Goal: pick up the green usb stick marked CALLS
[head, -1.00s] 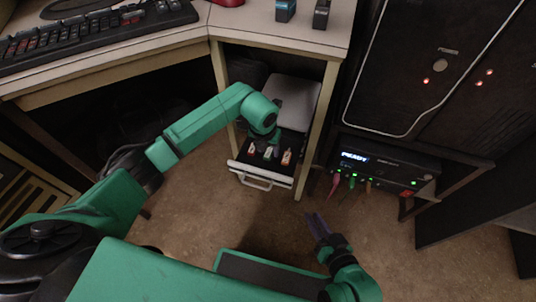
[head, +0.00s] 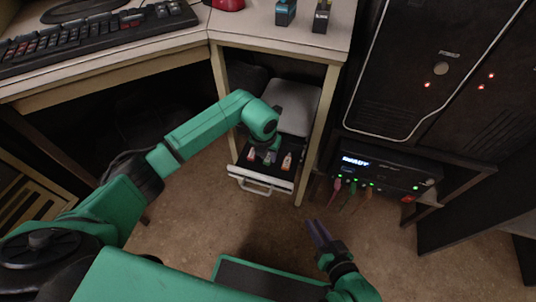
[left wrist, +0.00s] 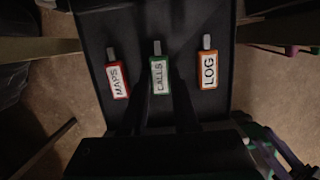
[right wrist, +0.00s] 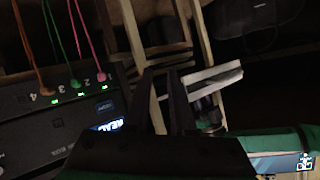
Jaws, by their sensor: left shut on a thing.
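The green usb stick marked CALLS (left wrist: 159,78) lies in the middle of a row in the open dark drawer, its metal plug pointing away in the left wrist view. My left gripper (head: 270,148) reaches down into the drawer and is shut on this stick, with a finger on each side of its lower part. In the head view the gripper partly hides the stick (head: 269,158). I cannot tell whether it is clear of the drawer floor. My right gripper (head: 316,232) is empty above the floor, its fingers apart in the right wrist view (right wrist: 160,75).
A red stick marked MAPS (left wrist: 118,82) lies left of it and an orange stick marked LOG (left wrist: 208,72) right. The drawer front (head: 258,176) has a handle. A grey device (head: 293,105) sits behind. A box with cables (head: 385,172) stands to the right.

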